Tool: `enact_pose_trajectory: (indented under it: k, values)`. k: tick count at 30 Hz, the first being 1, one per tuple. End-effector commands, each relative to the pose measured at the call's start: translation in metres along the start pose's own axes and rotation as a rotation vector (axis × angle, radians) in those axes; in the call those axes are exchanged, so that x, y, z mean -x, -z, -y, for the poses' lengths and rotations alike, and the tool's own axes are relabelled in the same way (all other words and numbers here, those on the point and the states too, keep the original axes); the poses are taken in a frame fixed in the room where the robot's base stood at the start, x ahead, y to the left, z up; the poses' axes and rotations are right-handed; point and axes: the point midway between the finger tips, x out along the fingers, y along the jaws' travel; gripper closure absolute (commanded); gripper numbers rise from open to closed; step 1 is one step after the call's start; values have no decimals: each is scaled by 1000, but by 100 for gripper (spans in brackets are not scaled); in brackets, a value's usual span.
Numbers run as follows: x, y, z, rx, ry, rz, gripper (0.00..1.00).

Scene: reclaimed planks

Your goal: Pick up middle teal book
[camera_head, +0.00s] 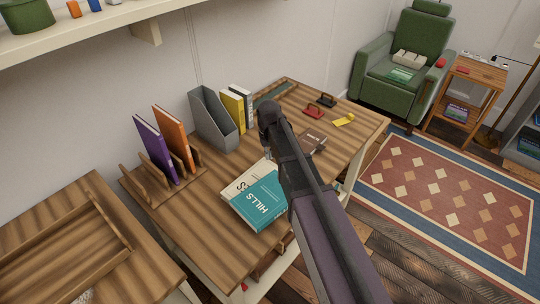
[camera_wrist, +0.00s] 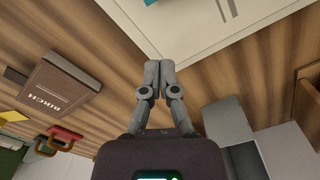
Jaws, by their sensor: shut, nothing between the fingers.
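The teal book (camera_head: 258,200), with "HILLS" in white on its cover, lies flat on a cream book (camera_head: 240,178) on the wooden desk. The cream book sticks out from under it toward the back. My gripper (camera_wrist: 159,66) is shut and empty, its fingertips at the cream book's edge in the wrist view; I cannot tell whether they touch it. The cream book (camera_wrist: 195,22) fills the top of that view, and only a small corner of the teal book (camera_wrist: 150,2) shows there. In the head view my arm hides most of the gripper.
A brown book marked "BIRCH" (camera_wrist: 55,88) lies to the side. Purple (camera_head: 155,150) and orange (camera_head: 173,138) books stand in a wooden rack. A grey file holder (camera_head: 213,120) and a yellow book (camera_head: 232,110) stand behind. Red (camera_head: 313,111) and black handled items lie farther right.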

Motion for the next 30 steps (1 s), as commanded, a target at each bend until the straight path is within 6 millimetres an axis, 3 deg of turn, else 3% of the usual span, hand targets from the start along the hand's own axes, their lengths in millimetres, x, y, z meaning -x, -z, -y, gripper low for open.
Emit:
enact_pose_trajectory:
  k: [18, 30]
  values:
    - [55, 0, -1, -1, 0, 0, 100]
    - [71, 0, -2, -2, 0, 0, 100]
